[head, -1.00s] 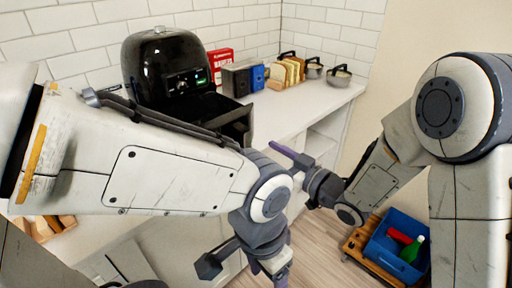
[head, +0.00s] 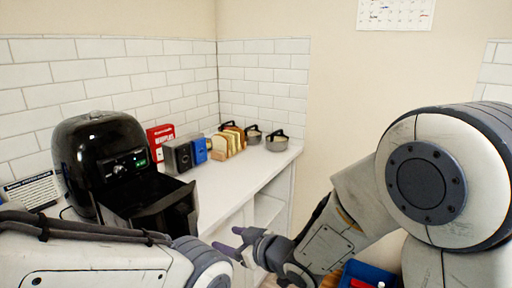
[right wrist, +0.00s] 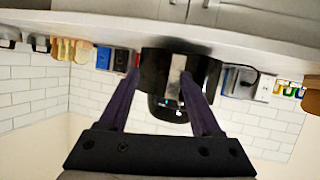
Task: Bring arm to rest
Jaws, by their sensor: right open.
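My right arm comes in from the right in the head view. Its gripper (head: 233,243) has purple fingers and is in front of the counter edge, below the open air fryer drawer. The right wrist view shows the same gripper (right wrist: 160,78) with its fingers spread and nothing between them. The black air fryer (right wrist: 165,105) shows upside down beyond the fingers, apart from them. My left arm crosses the lower left of the head view. Its gripper is out of the frame.
The air fryer (head: 105,160) stands on the white counter (head: 225,190) with its drawer (head: 160,212) pulled out. Behind it are a red box (head: 160,141), a grey box, a blue item, bread slices (head: 222,146) and pots (head: 277,141). A blue bin (head: 365,272) is low at the right.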

